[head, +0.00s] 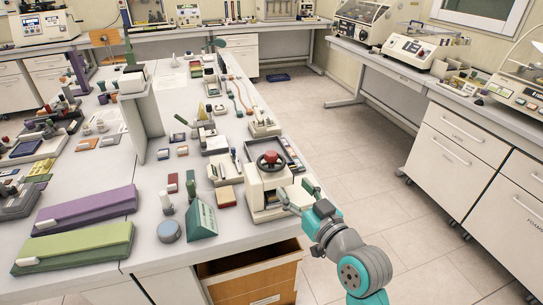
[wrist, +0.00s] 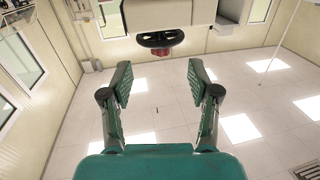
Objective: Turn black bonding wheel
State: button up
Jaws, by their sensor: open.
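The black bonding wheel (head: 271,166) has a red hub and sits on top of a cream press-like machine (head: 256,185) at the table's right edge. In the wrist view, which looks upside down, the black wheel (wrist: 160,39) and its red hub show at the top middle, beyond the fingertips. My gripper (head: 297,196) is just right of the machine, below wheel height. In the wrist view my gripper (wrist: 159,76) is open, with its two fingers wide apart and nothing between them. The wheel is apart from the fingers.
A dark tray (head: 289,152) lies just behind the machine. A green wedge-shaped block (head: 201,220) and a blue-grey round container (head: 169,232) stand to its left. An open wooden drawer (head: 250,272) is below the table edge. The floor aisle to the right is clear.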

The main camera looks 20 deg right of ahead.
aim_at(275, 159)
jog(key=shift+n+y, duration=0.3)
jog(key=shift+y, duration=0.1)
jog(key=x, duration=0.4)
jog(key=r+x, duration=0.1)
jog(key=x, duration=0.3)
jog(key=r+x, duration=0.1)
jog(key=x, duration=0.3)
jog(key=shift+w+d+r, duration=0.1)
jog(key=shift+d+r, duration=0.1)
grip_shut()
